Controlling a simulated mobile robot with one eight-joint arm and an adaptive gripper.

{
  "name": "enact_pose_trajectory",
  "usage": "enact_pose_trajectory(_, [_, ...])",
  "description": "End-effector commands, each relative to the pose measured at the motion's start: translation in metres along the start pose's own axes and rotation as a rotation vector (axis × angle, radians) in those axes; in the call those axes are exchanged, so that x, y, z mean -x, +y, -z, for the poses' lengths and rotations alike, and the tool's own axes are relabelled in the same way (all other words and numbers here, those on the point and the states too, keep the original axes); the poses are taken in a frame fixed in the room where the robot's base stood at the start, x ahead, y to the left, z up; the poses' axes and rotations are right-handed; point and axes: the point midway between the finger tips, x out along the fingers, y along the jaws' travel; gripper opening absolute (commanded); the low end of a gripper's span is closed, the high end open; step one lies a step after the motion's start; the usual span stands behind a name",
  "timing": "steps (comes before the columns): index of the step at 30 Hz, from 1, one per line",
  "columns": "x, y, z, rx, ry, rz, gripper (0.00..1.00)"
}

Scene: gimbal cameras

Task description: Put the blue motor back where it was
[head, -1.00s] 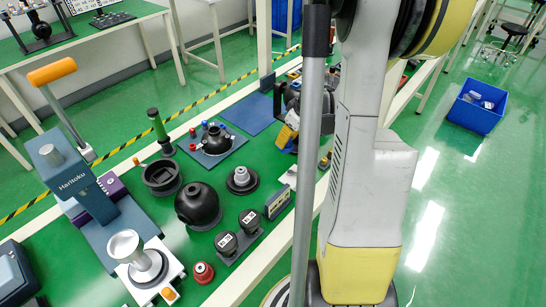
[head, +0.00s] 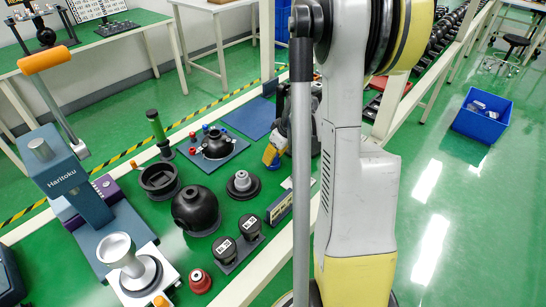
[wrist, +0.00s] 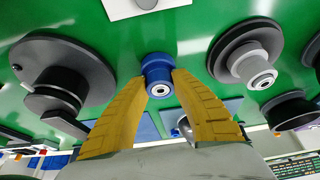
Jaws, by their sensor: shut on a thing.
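In the wrist view my gripper (wrist: 158,88) has its two yellow fingers closed on the sides of the blue motor (wrist: 157,68). The motor is a short blue cylinder with a pale ring and dark centre on its end. The green bench top lies behind it; I cannot tell whether they touch. In the head view my arm covers much of the area, and a dark part with a yellow piece (head: 271,155) shows beside the arm, likely my gripper. A grey-blue plate (head: 233,149) there carries a black dome and small red and blue pieces.
On the bench stand a black ball housing (head: 195,210), a stepped grey-and-black disc (head: 242,185), a black cup (head: 160,181), two dark weights on a stand (head: 237,238) and a blue press (head: 75,185). A flat blue mat (head: 250,118) lies bare farther back.

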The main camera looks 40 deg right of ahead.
Motion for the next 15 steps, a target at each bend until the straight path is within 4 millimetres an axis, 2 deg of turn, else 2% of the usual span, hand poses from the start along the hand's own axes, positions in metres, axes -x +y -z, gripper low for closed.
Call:
enact_pose_trajectory(1, [-0.0030, 0.0000, -0.0012, 0.000, 0.000, 0.000, 0.00])
enact_pose_trajectory(2, [-0.0025, 0.0000, -0.0010, 0.000, 0.000, 0.000, 0.36])
enact_pose_trajectory(3, [-0.0019, 0.0001, -0.0008, 0.000, 0.000, 0.000, 0.47])
enact_pose_trajectory(11, [-0.0016, 0.0000, -0.0007, 0.000, 0.000, 0.000, 0.47])
enact_pose_trajectory(15, [0.0047, 0.0000, 0.0015, 0.000, 0.000, 0.000, 0.47])
